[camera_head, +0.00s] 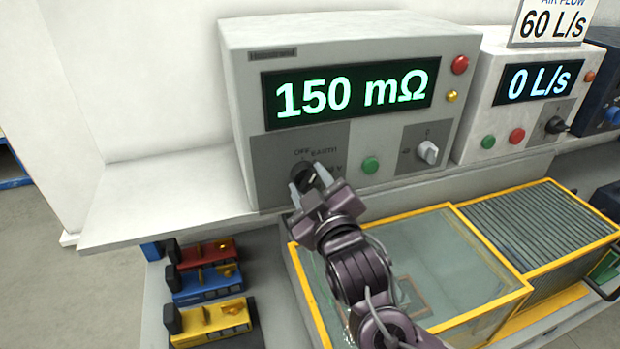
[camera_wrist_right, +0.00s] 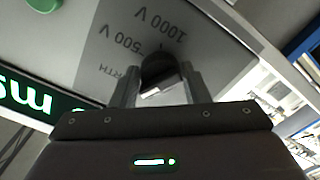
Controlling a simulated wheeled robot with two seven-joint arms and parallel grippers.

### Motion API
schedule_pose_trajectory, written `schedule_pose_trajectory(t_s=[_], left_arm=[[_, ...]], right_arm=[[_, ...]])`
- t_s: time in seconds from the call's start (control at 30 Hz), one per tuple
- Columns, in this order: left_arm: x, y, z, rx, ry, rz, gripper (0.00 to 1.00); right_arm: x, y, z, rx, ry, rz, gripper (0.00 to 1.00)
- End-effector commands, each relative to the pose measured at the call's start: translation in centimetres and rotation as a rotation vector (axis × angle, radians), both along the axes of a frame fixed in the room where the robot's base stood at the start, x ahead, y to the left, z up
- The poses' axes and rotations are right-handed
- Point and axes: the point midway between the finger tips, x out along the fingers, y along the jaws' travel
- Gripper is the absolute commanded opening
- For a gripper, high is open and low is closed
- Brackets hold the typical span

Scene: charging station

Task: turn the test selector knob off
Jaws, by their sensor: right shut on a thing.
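The test selector knob (camera_head: 303,174) is a black rotary knob on the grey lower-left panel of a white tester box (camera_head: 355,60). The words OFF and EARTH show above it. My right gripper (camera_head: 309,190) reaches up to the knob from below, and its fingers hide part of it. In the right wrist view the black knob (camera_wrist_right: 162,72) sits between the two fingers of my right gripper (camera_wrist_right: 156,90), which is shut on it. The labels EARTH, 500 V and 1000 V lie around the knob there. My left gripper is not in view.
The tester's display (camera_head: 350,93) reads 150 mΩ. A green button (camera_head: 370,165) and a grey-white knob (camera_head: 428,152) are to the right. A second box (camera_head: 525,95) reads 0 L/s. A yellow-framed glass case (camera_head: 440,250) lies below my right arm. Red, blue and yellow devices (camera_head: 210,285) stand at lower left.

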Motion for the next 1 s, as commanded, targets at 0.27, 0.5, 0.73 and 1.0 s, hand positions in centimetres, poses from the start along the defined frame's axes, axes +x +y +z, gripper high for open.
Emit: schedule_pose_trajectory(t_s=[0.27,0.5,0.73,1.0], left_arm=[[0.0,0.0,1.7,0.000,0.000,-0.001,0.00],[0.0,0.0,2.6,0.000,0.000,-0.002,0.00],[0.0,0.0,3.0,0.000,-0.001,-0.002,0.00],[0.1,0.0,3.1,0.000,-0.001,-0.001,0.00]], right_arm=[[0.0,0.0,0.3,-0.227,-0.073,0.001,0.19],[0.0,-0.1,0.3,-0.371,-0.121,0.002,0.19],[0.0,-0.1,0.2,-0.450,-0.147,0.001,0.19],[0.0,-0.1,0.1,-0.478,-0.156,0.001,0.19]])
